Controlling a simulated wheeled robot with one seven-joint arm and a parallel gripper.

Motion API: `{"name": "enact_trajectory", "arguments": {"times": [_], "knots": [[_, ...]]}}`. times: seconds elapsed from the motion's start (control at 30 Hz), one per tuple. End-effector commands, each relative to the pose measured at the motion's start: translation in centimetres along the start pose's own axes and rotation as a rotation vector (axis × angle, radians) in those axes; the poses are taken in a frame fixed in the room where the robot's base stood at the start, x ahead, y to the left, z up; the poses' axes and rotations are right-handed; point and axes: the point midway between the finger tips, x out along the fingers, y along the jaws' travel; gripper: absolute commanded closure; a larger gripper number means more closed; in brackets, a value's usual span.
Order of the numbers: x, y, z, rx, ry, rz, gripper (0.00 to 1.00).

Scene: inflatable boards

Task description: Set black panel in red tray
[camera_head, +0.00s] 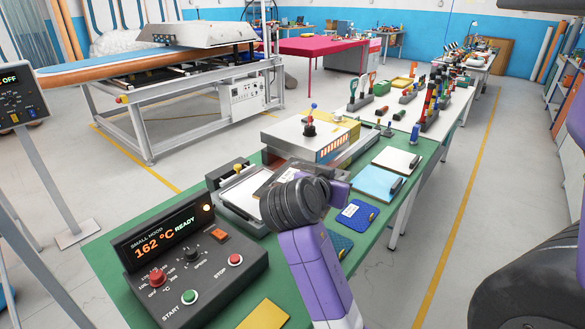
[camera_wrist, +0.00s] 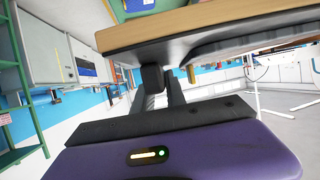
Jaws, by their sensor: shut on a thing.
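A dark panel (camera_head: 277,178) shows partly behind my wrist in the head view, above the pale plate of the bench device. In the wrist view a dark panel with a wood-coloured edge (camera_wrist: 205,24) spans the top, close to the camera. My gripper (camera_wrist: 163,80) has its dark fingers against the panel's underside and is shut on it. In the head view my wrist hides the fingers. I cannot make out a red tray in either view.
A green bench (camera_head: 110,245) holds a control box (camera_head: 190,262) reading 162 °C READY and a press with a pale plate (camera_head: 245,192). A cyan pad (camera_head: 375,182), a white pad (camera_head: 397,160) and blue pads (camera_head: 357,214) lie right of my arm.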

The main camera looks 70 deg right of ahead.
Motion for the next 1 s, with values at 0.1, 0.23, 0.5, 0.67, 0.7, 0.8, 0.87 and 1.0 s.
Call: {"name": "enact_trajectory", "arguments": {"times": [0.1,0.23,0.5,0.67,0.7,0.8,0.87,1.0], "knots": [[-1.5,-0.8,1.4,-0.023,0.0,-0.055,1.0],[-3.1,-1.8,2.9,-0.048,0.0,-0.118,1.0],[-7.9,-4.8,7.5,-0.126,-0.002,-0.299,1.0],[-12.1,-7.3,11.5,-0.193,-0.004,-0.46,1.0],[-13.4,-8.1,12.7,-0.214,-0.004,-0.508,1.0],[-16.6,-10.1,15.7,-0.265,-0.002,-0.632,1.0],[-18.5,-11.3,17.6,-0.295,-0.003,-0.706,1.0],[-22.6,-13.8,21.3,-0.358,-0.001,-0.863,1.0]]}}
